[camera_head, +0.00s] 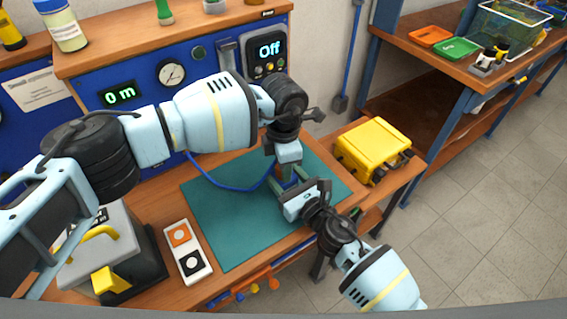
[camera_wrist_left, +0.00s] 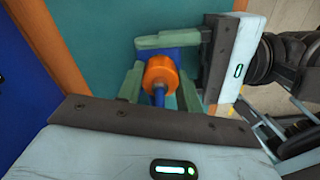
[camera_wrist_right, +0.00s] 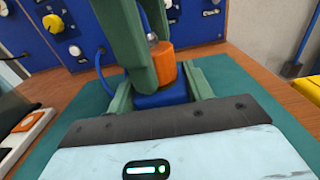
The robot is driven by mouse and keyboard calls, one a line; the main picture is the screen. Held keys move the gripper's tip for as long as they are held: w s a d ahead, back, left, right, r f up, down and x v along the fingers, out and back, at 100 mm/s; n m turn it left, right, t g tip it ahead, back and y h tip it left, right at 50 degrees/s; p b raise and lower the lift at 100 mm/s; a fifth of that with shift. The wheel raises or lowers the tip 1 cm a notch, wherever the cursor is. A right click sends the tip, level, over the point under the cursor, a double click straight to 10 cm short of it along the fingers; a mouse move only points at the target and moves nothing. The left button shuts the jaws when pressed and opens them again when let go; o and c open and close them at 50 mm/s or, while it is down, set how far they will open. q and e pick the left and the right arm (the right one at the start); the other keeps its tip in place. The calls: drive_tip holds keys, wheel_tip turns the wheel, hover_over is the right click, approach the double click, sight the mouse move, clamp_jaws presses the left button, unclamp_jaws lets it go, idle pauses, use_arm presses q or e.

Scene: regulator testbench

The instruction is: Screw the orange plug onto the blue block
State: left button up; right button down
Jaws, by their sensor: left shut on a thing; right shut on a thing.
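The orange plug (camera_wrist_left: 160,75) is between the green fingers of my left gripper (camera_wrist_left: 160,88), which comes down from above and is shut on it. The plug also shows in the right wrist view (camera_wrist_right: 164,62), upright over the blue block (camera_wrist_right: 160,97). The plug's lower end appears to meet the block's top; how far it is engaged is hidden. My right gripper (camera_wrist_right: 160,100) is shut on the blue block from the front, a finger at each side. In the head view, the grippers mostly cover both parts.
A green mat (camera_head: 232,225) covers the bench middle. A yellow case (camera_head: 372,148) stands right; a two-button box (camera_head: 187,250) lies left. The panel display (camera_head: 270,49) reads Off; the gauge display (camera_head: 119,95) reads 0 m.

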use_arm(q)
drive_tip(key=shift+m, duration=1.1)
drive_tip(key=o, duration=1.1)
drive_tip(key=shift+r, duration=0.1)
drive_tip(key=shift+r, duration=2.15)
drive_tip(key=shift+c, duration=0.6)
